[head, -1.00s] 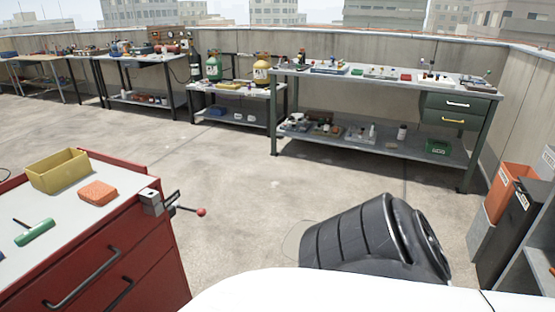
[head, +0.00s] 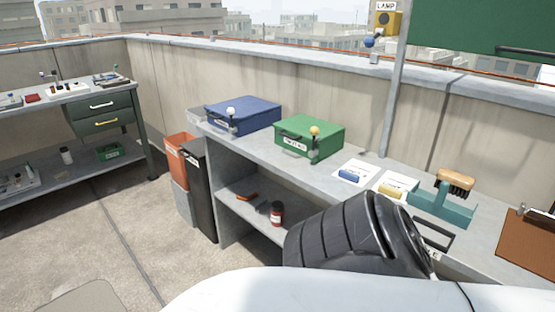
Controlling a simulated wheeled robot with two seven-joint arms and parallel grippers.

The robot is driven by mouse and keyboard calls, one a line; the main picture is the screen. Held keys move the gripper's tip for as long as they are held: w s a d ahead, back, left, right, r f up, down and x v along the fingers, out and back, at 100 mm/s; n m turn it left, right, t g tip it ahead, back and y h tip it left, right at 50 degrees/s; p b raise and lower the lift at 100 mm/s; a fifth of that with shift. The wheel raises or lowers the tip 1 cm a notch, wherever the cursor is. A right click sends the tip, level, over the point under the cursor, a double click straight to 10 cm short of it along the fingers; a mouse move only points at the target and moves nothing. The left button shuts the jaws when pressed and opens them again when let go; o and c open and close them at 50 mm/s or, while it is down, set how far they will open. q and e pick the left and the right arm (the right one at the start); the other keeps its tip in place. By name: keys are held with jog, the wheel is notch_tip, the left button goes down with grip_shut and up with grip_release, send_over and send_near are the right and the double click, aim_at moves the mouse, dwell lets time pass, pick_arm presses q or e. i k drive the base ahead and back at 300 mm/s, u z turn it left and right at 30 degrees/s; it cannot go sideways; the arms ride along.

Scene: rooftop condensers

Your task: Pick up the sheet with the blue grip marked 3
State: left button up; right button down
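A white sheet (head: 361,165) with a blue grip (head: 349,175) lies flat on the grey counter in the head view. Its number is too small to read. Beside it on the right lies a second white sheet (head: 400,180) with a yellow grip (head: 391,190). My dark arm link and white body fill the lower middle and right, and cover part of the counter front below the sheets. Neither gripper is in view.
On the counter (head: 262,152) stand a blue case (head: 243,115), a green case (head: 310,137), a teal holder with a brush (head: 442,202) and a brown clipboard (head: 530,245). Orange (head: 181,153) and black (head: 200,190) bins stand at its left end. Floor (head: 110,220) at left is open.

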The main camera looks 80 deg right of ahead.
aim_at(358, 172)
jog(key=z, duration=1.35)
jog(key=i, duration=2.85)
jog(key=z, duration=2.75)
